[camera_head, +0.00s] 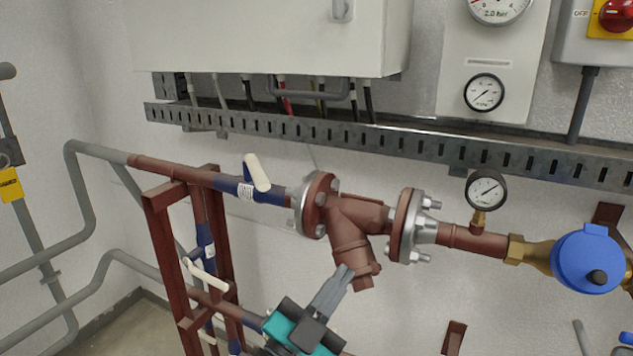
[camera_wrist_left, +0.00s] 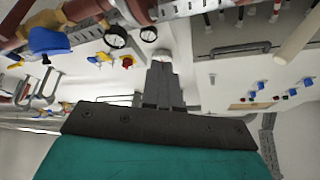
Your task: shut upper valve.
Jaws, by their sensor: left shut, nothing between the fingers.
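The upper valve has a blue body (camera_head: 238,189) on the upper red-brown pipe, with a white lever (camera_head: 257,173) set across the pipe line in the head view. A pale bar (camera_wrist_left: 299,37) at the upper right of the left wrist view looks like this lever. My left gripper (camera_head: 346,274) is shut and empty, its fingers pointing up in front of the flanged strainer (camera_head: 352,238), below and right of the lever and apart from it. Its closed fingers also show in the left wrist view (camera_wrist_left: 162,62). My right gripper is in neither view.
A lower white lever (camera_head: 205,274) sits by the red frame (camera_head: 160,232). A small gauge (camera_head: 486,190) and blue meter (camera_head: 590,260) stand right on the upper pipe. A slotted cable tray (camera_head: 410,141) runs above. Wall space lies between tray and pipe.

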